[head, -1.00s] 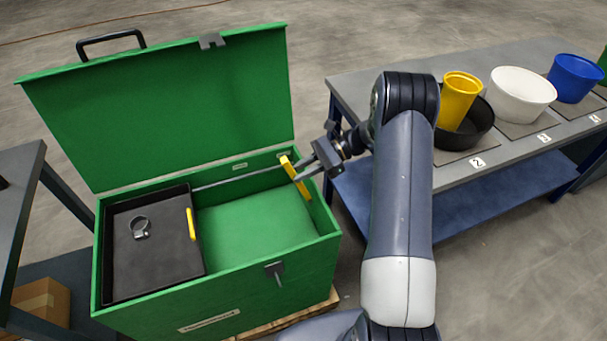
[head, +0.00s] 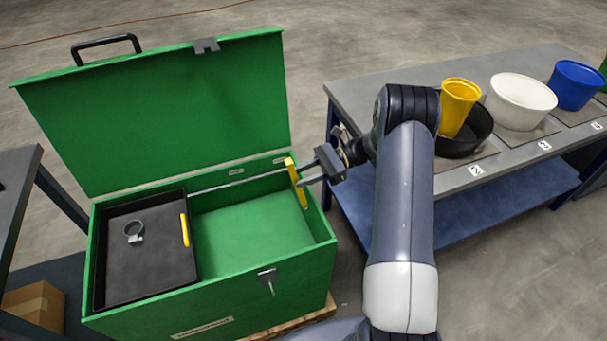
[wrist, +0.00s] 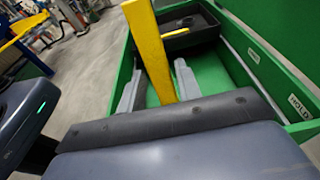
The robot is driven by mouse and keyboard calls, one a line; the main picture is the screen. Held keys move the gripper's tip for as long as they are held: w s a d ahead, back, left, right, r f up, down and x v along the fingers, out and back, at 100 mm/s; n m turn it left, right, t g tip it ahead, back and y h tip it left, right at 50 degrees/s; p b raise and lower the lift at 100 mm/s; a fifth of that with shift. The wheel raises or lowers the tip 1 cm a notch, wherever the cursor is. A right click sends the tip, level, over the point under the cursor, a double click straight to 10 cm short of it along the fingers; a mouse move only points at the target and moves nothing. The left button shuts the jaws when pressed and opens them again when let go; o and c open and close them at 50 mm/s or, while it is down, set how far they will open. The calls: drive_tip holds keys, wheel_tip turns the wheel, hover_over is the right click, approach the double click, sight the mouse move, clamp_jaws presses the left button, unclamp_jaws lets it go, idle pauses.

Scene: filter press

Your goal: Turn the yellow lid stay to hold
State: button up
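The yellow lid stay (head: 297,184) is a flat bar at the right end of the open green box (head: 210,291). It leans slightly, its upper end by the rim and a thin grey rod running left from there. My gripper (head: 303,174) is at the stay from the right, its two fingers apart. In the wrist view the stay (wrist: 151,50) passes between the fingers (wrist: 157,88), with a gap visible on the left side. A HOLD label (wrist: 299,107) is on the box rim at the right of the wrist view. The raised green lid (head: 155,115) stands behind.
A black tray (head: 150,270) with a ring clamp (head: 134,232) and a yellow handle fills the box's left part. A grey bench (head: 400,85) with yellow, white and blue containers stands right of my arm. A latch (head: 268,277) is on the box front.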

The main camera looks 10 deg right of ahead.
drive_tip(key=shift+o, duration=1)
drive_tip(key=b+v, duration=0.1)
drive_tip(key=v, duration=1)
drive_tip(key=shift+a, duration=0.1)
drive_tip(key=shift+c, duration=0.3)
